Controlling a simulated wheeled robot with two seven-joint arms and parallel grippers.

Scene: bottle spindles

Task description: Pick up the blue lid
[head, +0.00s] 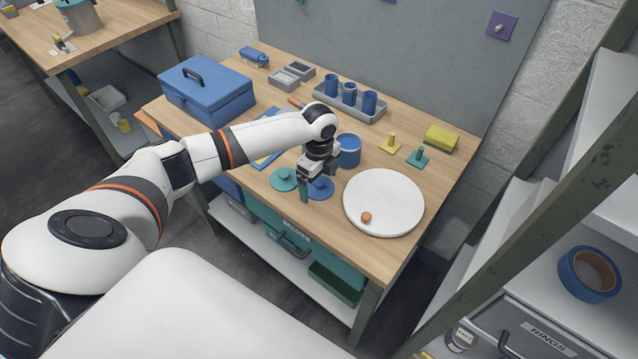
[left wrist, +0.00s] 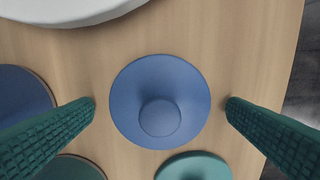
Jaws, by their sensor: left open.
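The blue lid (head: 321,190) is a round disc lying flat on the wooden table (head: 425,222), partly hidden behind my left gripper (head: 317,182) in the head view. In the left wrist view the whole blue lid (left wrist: 133,90) shows, with its round knob (left wrist: 160,118) facing up. My left gripper (left wrist: 161,103) is open and empty, with one green ridged finger on each side of the lid and a gap to its rim on both sides. The height of the fingertips above the table is hard to tell. My right gripper is not in view.
A teal lid (head: 284,180) lies close to the left of the blue lid. A blue canister (head: 349,152) stands behind it. A white round plate (head: 395,198) with a small orange ball (head: 366,217) is to the right. A blue toolbox (head: 208,95) stands at the back left.

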